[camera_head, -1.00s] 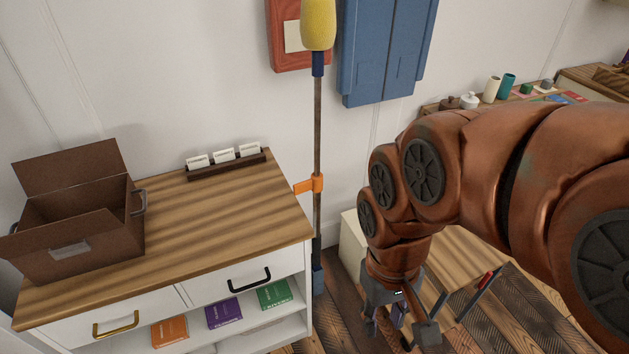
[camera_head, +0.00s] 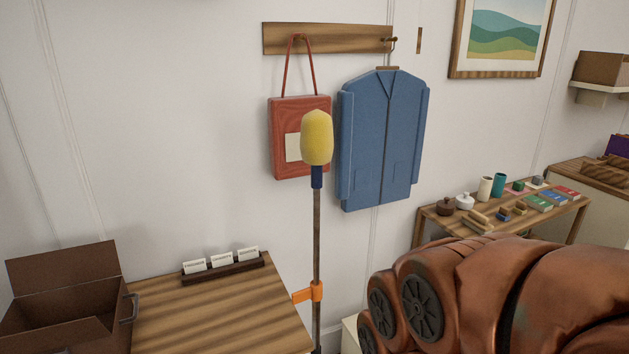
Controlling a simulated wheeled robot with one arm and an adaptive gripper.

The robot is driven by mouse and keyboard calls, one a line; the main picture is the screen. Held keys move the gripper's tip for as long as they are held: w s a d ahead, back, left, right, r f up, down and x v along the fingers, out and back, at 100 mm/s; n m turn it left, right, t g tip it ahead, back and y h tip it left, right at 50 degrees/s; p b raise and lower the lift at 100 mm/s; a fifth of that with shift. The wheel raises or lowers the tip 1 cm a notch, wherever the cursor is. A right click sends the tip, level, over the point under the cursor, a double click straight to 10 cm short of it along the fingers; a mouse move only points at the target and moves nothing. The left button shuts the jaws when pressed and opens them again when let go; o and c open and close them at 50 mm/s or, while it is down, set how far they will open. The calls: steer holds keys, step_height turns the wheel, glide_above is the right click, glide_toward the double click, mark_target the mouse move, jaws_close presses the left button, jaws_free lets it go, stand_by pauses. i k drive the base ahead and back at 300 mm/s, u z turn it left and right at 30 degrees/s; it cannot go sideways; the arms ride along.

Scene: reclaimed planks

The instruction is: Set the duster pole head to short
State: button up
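The duster stands upright beside the right end of the wooden-topped cabinet. Its yellow head (camera_head: 317,138) sits on a dark blue collar (camera_head: 317,177) at the top of a thin brown pole (camera_head: 317,235). An orange clip (camera_head: 308,292) surrounds the pole near the cabinet's edge. The pole's lower end is below the picture. My copper-coloured arm fills the lower right, to the right of the pole and apart from it. My gripper is out of view below the frame.
The cabinet top (camera_head: 215,315) holds an open brown box (camera_head: 65,295) and a card rack (camera_head: 222,267). Behind the duster, a red bag (camera_head: 285,110) and blue jacket (camera_head: 382,140) hang from a wall rail. A side table (camera_head: 430,222) with jars stands at the right.

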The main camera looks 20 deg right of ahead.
mark_target(316, 143)
steer(key=k, duration=1.25)
steer(key=u, duration=0.8)
steer(key=i, duration=1)
steer(key=z, duration=0.4)
